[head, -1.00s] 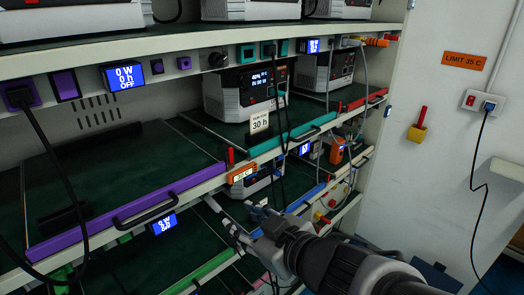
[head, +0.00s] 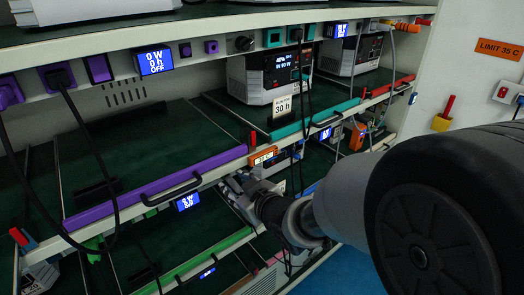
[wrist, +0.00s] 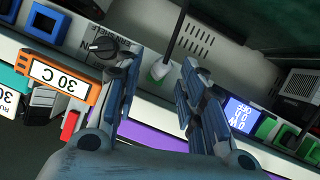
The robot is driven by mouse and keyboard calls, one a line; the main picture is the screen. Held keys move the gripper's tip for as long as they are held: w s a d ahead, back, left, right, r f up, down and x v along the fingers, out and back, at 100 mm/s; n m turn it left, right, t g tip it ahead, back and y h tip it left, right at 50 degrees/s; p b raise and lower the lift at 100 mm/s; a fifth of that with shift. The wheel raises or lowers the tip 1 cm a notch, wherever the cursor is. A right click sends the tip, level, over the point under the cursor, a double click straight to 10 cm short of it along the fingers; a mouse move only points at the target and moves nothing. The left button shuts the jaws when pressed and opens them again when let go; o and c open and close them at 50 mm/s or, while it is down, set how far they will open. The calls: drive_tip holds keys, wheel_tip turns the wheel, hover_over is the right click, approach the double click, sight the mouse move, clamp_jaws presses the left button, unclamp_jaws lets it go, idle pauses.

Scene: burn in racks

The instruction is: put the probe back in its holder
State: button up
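My gripper (head: 238,185) is in front of the middle shelf edge, below the orange 30 C display (head: 263,157). In the wrist view its two blue-grey fingers (wrist: 163,92) are apart with nothing held between them. A white and green plug with a dark cable (wrist: 160,72) shows behind the gap, on the rack rail. A small red piece (head: 252,137) stands beside the orange display; it shows in the wrist view (wrist: 70,124) left of the fingers. I cannot tell which thing is the probe.
The rack's purple shelf strip (head: 155,188) and black handle (head: 171,189) lie left of my gripper. Black cables (head: 304,110) hang in front of the shelves. A grey unit (head: 265,80) stands on the upper right shelf. Blue floor is free at lower right.

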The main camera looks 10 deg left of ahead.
drive_tip(key=shift+w+a+f, duration=0.2)
drive_tip(key=shift+w+a, duration=0.2)
drive_tip(key=shift+c, duration=0.4)
clamp_jaws()
idle(0.5)
